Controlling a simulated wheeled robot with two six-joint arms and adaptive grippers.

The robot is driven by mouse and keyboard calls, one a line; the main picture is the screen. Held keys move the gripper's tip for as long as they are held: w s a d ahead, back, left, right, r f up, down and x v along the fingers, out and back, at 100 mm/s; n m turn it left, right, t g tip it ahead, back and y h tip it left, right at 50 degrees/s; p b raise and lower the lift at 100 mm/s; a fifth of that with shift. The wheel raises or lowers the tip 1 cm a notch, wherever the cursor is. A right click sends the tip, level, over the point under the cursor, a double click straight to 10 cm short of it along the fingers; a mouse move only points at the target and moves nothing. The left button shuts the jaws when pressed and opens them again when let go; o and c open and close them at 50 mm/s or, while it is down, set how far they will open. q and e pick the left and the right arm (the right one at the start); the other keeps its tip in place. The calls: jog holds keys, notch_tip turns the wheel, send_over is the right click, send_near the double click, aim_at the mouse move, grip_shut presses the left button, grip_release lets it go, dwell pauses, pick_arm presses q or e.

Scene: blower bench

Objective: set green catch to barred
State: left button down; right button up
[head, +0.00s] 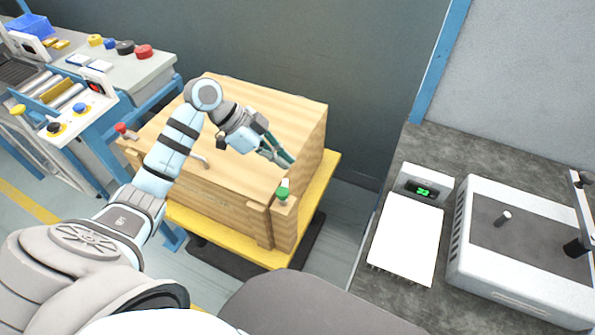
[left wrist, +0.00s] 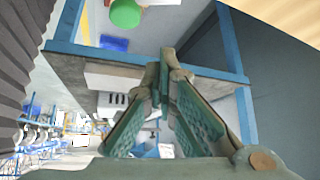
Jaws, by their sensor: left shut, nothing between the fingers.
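The green catch (head: 282,193) is a green knob with a small pale piece beside it, at the near right corner of a wooden crate (head: 240,204). It also shows as a green disc at the top of the left wrist view (left wrist: 125,13), cut by the frame edge. My left gripper (head: 290,163) is shut and empty, just beyond the catch in the head view, seemingly apart from it. Its fingertips meet in the left wrist view (left wrist: 167,58). I cannot read the catch's setting. My right gripper is not in view.
A red knob (head: 120,127) sits at the crate's left corner. The crate stands on a yellow platform (head: 325,180). A grey bench (head: 410,150) with a scale (head: 406,240) and a machine stands at the right. A blue-framed station is at the left.

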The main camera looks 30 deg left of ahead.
aim_at(284, 188)
pick_arm(q)
notch_tip(284, 188, down, 8)
jog(key=d+b, duration=0.1)
jog(key=d, duration=0.1)
jog(key=shift+w+d+r, duration=0.15)
jog(key=shift+r, duration=0.1)
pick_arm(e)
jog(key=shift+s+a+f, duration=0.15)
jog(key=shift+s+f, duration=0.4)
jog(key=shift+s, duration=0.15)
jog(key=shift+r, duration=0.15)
pick_arm(q)
jog(key=shift+n+t+p, duration=0.3)
jog(key=shift+p, duration=0.3)
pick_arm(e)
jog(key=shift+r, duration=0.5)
